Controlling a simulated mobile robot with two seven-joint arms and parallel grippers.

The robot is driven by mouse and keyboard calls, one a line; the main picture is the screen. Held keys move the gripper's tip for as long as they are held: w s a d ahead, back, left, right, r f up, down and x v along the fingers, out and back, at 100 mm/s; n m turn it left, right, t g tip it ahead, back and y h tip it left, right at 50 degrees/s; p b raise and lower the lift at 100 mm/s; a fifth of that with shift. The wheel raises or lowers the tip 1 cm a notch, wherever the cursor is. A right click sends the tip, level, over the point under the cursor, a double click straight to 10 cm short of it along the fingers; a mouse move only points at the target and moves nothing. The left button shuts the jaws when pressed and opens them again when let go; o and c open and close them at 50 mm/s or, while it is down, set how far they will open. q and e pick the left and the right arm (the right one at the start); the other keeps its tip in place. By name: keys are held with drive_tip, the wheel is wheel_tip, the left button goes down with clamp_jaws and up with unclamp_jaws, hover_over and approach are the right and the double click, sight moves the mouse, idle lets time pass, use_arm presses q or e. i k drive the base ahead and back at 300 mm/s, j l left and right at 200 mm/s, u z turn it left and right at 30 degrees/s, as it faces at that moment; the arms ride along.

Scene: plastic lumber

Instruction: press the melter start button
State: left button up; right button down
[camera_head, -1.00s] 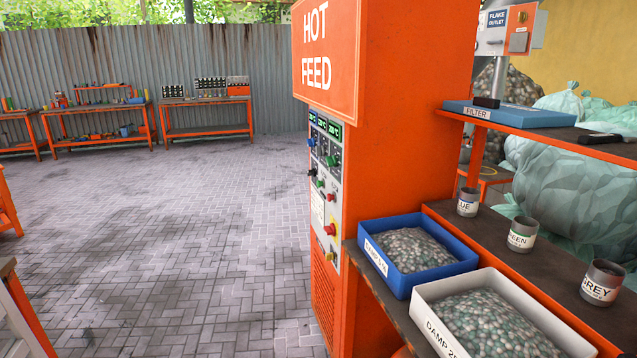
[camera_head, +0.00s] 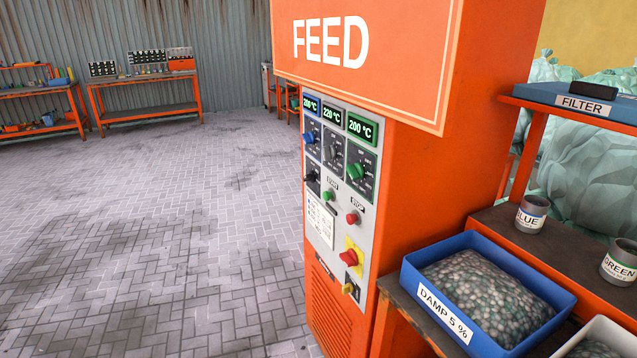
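The melter is a tall orange cabinet (camera_head: 455,165) with a sign reading FEED (camera_head: 345,40). Its grey control panel (camera_head: 322,262) faces left in the head view. A small green start button (camera_head: 328,196) sits on the panel below the knobs, under a small label. A red stop button (camera_head: 352,218) is to its right and slightly lower. Above are three displays, reading about 200 °C, 220 °C and 200 °C, with blue, black and green knobs. A larger red button on yellow (camera_head: 349,257) is lower down. Neither of my grippers is in view.
A blue tray of flakes labelled DAMP 5 % (camera_head: 408,268) stands on a shelf right of the cabinet. Cups labelled BLUE (camera_head: 531,217) and GREEN (camera_head: 619,265) are on a ledge behind it. The paved floor (camera_head: 170,220) left of the cabinet is clear. Workbenches (camera_head: 150,115) stand at the far wall.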

sight(326, 196)
drive_tip(key=i+j+z, duration=0.1)
drive_tip(key=i+j, duration=0.25)
drive_tip(key=i+j+z, duration=0.1)
drive_tip(key=i+j, duration=0.2)
drive_tip(key=j, duration=0.15)
drive_tip(key=i+j+z, duration=0.1)
drive_tip(key=i+j, duration=0.2)
drive_tip(key=j, duration=0.15)
drive_tip(key=i+j+z, duration=0.1)
drive_tip(key=i+j, duration=0.2)
drive_tip(key=j, duration=0.15)
